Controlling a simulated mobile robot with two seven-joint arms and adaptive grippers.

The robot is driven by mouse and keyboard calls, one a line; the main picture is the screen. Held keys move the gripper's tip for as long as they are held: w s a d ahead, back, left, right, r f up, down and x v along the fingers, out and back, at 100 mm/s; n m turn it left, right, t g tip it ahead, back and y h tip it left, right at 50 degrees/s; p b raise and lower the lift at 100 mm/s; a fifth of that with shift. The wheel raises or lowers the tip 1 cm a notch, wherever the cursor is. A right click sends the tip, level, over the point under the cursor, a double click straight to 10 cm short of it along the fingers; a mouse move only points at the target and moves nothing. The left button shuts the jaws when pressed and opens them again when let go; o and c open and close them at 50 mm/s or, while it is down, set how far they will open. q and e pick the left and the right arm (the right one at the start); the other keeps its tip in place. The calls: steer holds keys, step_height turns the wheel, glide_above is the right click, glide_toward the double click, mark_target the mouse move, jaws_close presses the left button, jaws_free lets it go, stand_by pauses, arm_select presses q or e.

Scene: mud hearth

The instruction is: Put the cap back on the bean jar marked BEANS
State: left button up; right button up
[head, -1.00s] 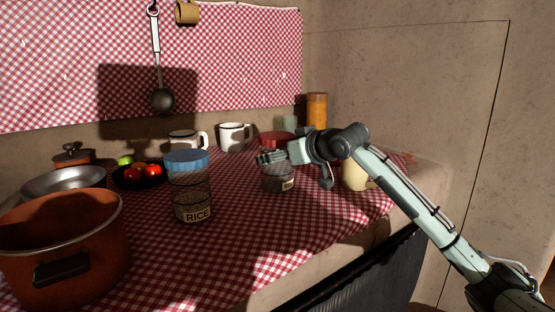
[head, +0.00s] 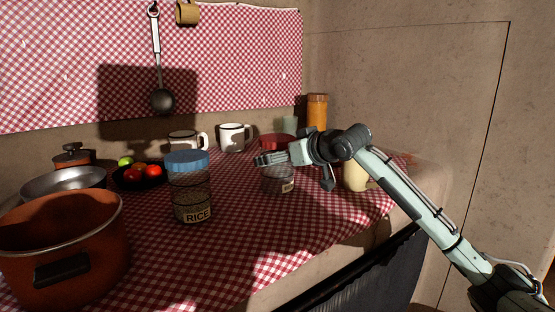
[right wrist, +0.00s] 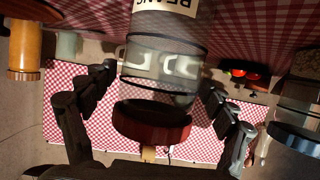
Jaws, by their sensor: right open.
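The bean jar (head: 278,184) stands on the checked cloth, partly hidden behind my right gripper (head: 270,159). In the right wrist view its clear glass (right wrist: 165,60) and upside-down BEANS label (right wrist: 166,6) show. The red cap (head: 277,141) is at the jar's top, and it also shows in the right wrist view (right wrist: 150,124). I cannot tell whether it is fully seated. My right gripper, in the wrist view (right wrist: 160,84), is open, with one finger on each side of the jar and gaps to the glass. My left gripper is out of view.
A rice jar with a blue lid (head: 190,190) stands to the left, near an orange pot (head: 65,245). White mugs (head: 233,136) are behind. A cream jug (head: 354,177) and an orange jar (head: 317,110) stand right of the bean jar. The front cloth is clear.

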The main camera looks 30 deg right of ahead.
arm_select(q)
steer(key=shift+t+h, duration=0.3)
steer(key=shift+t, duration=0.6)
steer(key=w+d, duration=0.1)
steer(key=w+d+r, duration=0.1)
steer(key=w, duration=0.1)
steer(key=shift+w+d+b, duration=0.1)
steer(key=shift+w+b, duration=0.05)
steer(key=shift+b, duration=0.2)
arm_select(e)
steer(key=v, duration=1.1)
steer(key=shift+s, duration=0.3)
